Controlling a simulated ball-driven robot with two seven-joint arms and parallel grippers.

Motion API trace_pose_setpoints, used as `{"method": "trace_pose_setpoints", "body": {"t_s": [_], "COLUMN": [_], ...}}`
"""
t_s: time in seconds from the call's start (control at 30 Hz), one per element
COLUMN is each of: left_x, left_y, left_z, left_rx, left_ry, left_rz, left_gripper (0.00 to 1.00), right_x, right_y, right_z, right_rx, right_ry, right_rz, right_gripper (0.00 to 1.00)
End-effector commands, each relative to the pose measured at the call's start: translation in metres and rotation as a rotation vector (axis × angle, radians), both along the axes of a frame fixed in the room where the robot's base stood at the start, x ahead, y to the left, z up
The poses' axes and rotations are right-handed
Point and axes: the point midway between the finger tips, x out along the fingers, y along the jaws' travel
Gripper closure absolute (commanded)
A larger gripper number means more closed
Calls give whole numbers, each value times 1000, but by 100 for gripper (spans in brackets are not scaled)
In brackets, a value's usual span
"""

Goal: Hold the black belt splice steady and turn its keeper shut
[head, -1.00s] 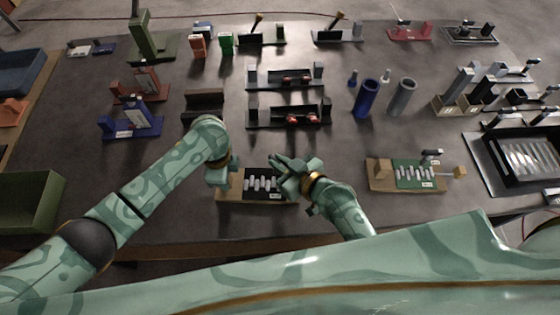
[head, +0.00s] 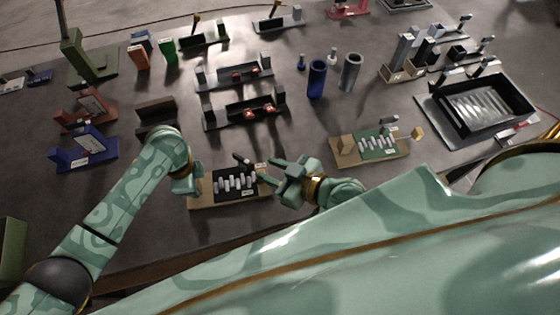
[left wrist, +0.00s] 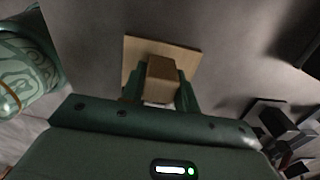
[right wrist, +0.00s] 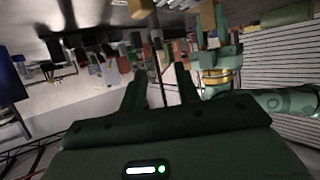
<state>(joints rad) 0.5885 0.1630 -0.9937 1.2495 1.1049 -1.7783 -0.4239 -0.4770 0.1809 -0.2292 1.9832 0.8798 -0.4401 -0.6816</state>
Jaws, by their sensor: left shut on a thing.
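The black belt splice (head: 236,183) sits on a tan board (head: 225,202) near the table's front edge, with a row of pale pegs across it. A dark stubby handle (head: 241,158), which looks like its keeper, stands at its back edge; its exact setting is too small to tell. My left gripper (left wrist: 160,92) is shut on the tan block (left wrist: 161,76) at the board's left end. My right gripper (head: 268,173) is at the board's right end, fingers apart. In the right wrist view its fingers (right wrist: 160,85) have nothing between them.
A similar green splice (head: 377,143) on a tan board stands to the right. A black tray (head: 483,105) lies beyond it. Dark racks (head: 245,112), a blue cylinder (head: 317,78) and a grey cylinder (head: 350,71) stand behind. Bare table separates the two boards.

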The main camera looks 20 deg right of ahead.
Motion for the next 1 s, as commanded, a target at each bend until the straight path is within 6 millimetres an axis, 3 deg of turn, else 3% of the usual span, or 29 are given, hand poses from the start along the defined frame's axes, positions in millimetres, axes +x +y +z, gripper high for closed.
{"method": "trace_pose_setpoints", "body": {"t_s": [0.2,0.47,0.57,0.63,0.73,0.83,1.0], "left_x": [0,0,0,0,0,0,0], "left_y": [-1,-1,0,0,0,-1,-1], "left_z": [1,1,1,1,1,1,1], "left_rx": [-2,-1,-1,-1,-1,-2,-2], "left_ry": [-1,-1,-1,-1,-1,-1,-1], "left_rz": [0,0,0,0,0,0,0], "left_gripper": [100,100,100,100,100,100,100], "right_x": [-20,-21,-19,-9,23,65,126], "right_y": [-13,-14,-14,-14,-13,1,48], "right_z": [9,11,12,19,44,85,149], "right_rx": [0,1,0,0,-4,-7,-15], "right_ry": [1,-1,-6,-30,-115,-238,-382], "right_rz": [0,-1,-1,-1,7,50,223], "right_gripper": [68,68,46,29,29,29,29]}}
